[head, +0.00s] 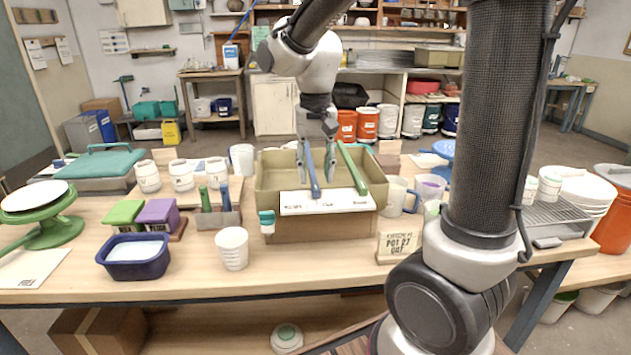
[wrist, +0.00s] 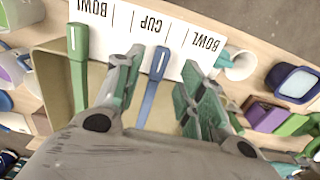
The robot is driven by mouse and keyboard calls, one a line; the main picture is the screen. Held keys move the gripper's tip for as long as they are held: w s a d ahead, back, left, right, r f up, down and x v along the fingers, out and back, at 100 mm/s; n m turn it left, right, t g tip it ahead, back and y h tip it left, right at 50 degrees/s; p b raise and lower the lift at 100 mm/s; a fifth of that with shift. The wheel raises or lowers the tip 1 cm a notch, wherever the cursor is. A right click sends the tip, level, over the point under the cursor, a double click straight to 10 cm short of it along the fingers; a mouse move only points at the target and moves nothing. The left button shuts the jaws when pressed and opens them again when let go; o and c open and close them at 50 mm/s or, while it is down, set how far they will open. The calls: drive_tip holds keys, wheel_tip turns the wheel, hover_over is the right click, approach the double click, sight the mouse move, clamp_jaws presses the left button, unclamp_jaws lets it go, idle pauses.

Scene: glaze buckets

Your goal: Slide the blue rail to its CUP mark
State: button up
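The blue rail (head: 314,178) lies across the tan tub (head: 266,190), its near end over the white card (head: 345,201) on the tub's front. Finger contact is unclear.
A white cup (head: 232,248), a navy basin (head: 136,262) and green and purple blocks (head: 157,214) stand left of the tub. A sign (head: 397,247) and mugs (head: 399,196) stand right.

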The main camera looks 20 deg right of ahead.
wheel_tip(320, 180, up, 8)
drive_tip(key=shift+r, duration=0.2)
idle(0.4)
drive_tip(key=s+d+f+n+t, duration=0.1)
drive_tip(key=s+d, duration=0.3)
drive_tip(key=s, duration=0.4)
drive_tip(key=s+d+f+n+t, duration=0.1)
drive_tip(key=s+d+n+t, duration=0.1)
drive_tip(key=s+d, duration=0.3)
drive_tip(key=s+t, duration=0.1)
drive_tip(key=s, duration=0.2)
drive_tip(key=shift+s+f+n, duration=0.2)
drive_tip(key=shift+s+n, duration=0.1)
drive_tip(key=shift+s, duration=0.1)
